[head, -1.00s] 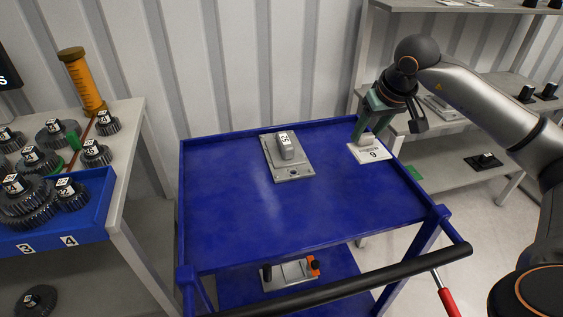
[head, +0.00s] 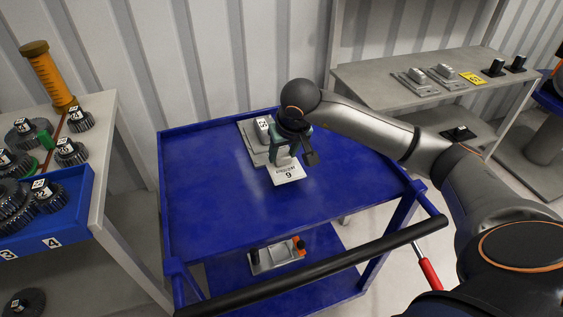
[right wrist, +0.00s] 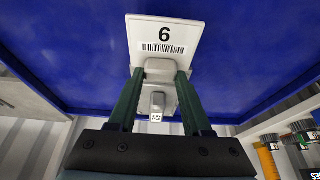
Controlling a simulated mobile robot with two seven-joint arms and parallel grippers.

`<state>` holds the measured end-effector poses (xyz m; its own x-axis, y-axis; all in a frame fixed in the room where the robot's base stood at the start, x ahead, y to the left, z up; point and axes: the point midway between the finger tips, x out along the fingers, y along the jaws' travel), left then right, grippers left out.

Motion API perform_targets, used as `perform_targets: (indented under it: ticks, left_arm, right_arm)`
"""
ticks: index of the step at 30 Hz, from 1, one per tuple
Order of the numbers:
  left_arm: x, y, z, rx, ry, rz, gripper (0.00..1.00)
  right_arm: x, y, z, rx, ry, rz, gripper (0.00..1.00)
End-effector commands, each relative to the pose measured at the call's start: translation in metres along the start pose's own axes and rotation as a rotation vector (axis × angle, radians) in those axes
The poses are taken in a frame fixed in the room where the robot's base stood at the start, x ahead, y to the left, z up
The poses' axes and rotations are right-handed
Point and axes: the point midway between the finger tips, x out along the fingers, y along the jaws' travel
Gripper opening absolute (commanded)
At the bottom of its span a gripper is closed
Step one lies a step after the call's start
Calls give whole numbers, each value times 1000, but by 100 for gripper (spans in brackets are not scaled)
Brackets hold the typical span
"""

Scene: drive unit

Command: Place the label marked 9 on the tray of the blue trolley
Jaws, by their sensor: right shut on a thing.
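The label is a white plate (head: 288,174) with a barcode and a grip block. Its digit reads 6 in the right wrist view (right wrist: 178,32); from the head's side it is turned the other way up, like a 9. My right gripper (head: 284,157) is shut on the grip block, its green fingers either side of it in the right wrist view (right wrist: 159,70). The plate is over the middle of the blue trolley's top tray (head: 225,205); I cannot tell whether it touches. My left gripper is not in view.
A grey metal part (head: 254,143) with a tagged block sits on the tray just behind the label. The tray's left and front are clear. A black handle (head: 320,266) crosses the front. A gear bench stands left, a grey shelf (head: 385,90) back right.

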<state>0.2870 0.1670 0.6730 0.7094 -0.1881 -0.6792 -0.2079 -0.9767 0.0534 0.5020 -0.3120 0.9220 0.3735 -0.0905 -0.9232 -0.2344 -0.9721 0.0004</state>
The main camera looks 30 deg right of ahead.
Motion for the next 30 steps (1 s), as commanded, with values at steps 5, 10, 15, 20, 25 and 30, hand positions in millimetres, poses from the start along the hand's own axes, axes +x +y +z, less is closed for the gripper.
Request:
perform_targets:
  ticks: [5, 10, 15, 20, 25, 30]
  left_arm:
    - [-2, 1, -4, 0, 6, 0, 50]
    - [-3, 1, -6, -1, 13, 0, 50]
    - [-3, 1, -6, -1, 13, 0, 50]
    - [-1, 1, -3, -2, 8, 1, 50]
    - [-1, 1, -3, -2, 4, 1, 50]
    - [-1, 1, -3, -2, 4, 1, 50]
  right_arm:
    - [24, -5, 11, 0, -6, -1, 0]
    - [32, -4, 14, -1, -1, -2, 0]
    - [32, -4, 13, -1, 0, -1, 0]
    - [34, -4, 14, -1, -1, -1, 52]
    - [34, -4, 14, -1, -1, -1, 72]
    - [34, -4, 14, -1, -1, -1, 79]
